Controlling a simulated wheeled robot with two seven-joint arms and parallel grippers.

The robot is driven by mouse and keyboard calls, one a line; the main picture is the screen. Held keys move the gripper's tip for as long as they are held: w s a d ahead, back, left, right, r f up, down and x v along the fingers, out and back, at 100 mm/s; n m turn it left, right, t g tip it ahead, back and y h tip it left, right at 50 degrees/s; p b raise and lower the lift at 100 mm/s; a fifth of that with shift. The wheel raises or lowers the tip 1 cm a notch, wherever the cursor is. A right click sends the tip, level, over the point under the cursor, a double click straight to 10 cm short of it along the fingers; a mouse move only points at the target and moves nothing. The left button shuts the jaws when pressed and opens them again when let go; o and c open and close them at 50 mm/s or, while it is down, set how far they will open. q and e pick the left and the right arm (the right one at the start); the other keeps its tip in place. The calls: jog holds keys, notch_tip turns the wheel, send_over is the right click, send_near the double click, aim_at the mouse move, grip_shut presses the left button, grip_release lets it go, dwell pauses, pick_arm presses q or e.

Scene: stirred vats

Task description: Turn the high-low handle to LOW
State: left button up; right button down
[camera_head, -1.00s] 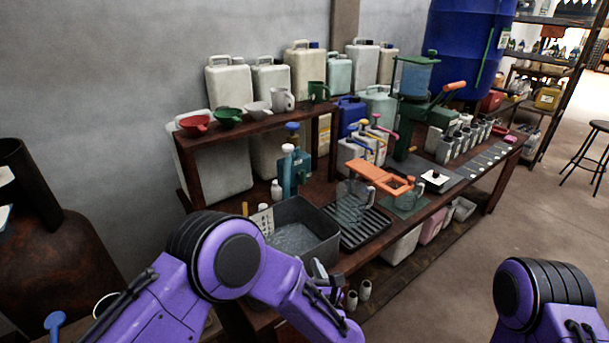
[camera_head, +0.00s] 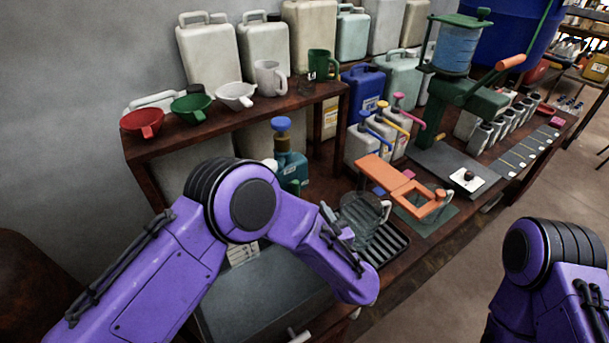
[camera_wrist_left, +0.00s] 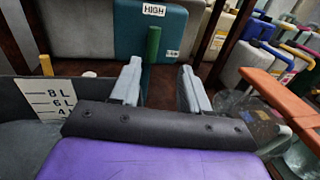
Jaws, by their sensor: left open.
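The high-low handle is a short green upright bar (camera_wrist_left: 153,45) in front of a teal box (camera_wrist_left: 170,30) with a white HIGH label (camera_wrist_left: 154,10) in the left wrist view. In the head view the teal unit (camera_head: 290,165) has a blue knob on top, and the green handle (camera_head: 293,187) shows low on its front, just above my arm. My left gripper (camera_wrist_left: 160,80) is open and empty. The handle appears ahead, between its fingers and nearer the left one; contact is not visible. My left gripper is mostly hidden behind my arm in the head view. My right gripper is out of view.
A grey bin (camera_head: 260,295) with a litre scale sits under my left arm. A clear jug (camera_head: 362,212) and an orange bracket (camera_head: 390,180) stand to the right. A shelf (camera_head: 190,145) with funnels and mugs stands behind at left.

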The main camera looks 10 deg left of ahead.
aim_at(297, 188)
pick_arm(q)
jog(key=w+a, duration=0.1)
jog(key=w+a+r+p, duration=0.1)
jog(key=a, duration=0.1)
jog(key=w+a+r+p, duration=0.1)
jog(key=shift+a, duration=0.25)
jog(key=w, duration=0.1)
jog(key=w+a+f, duration=0.1)
jog(key=w+p, duration=0.1)
jog(key=w, duration=0.1)
jog(key=shift+a+f, duration=0.15)
jog(key=shift+f, duration=0.2)
jog(key=shift+s+r, duration=0.3)
jog(key=shift+s, duration=0.05)
jog(key=shift+c, duration=0.5)
jog(key=c, duration=0.5)
grip_shut()
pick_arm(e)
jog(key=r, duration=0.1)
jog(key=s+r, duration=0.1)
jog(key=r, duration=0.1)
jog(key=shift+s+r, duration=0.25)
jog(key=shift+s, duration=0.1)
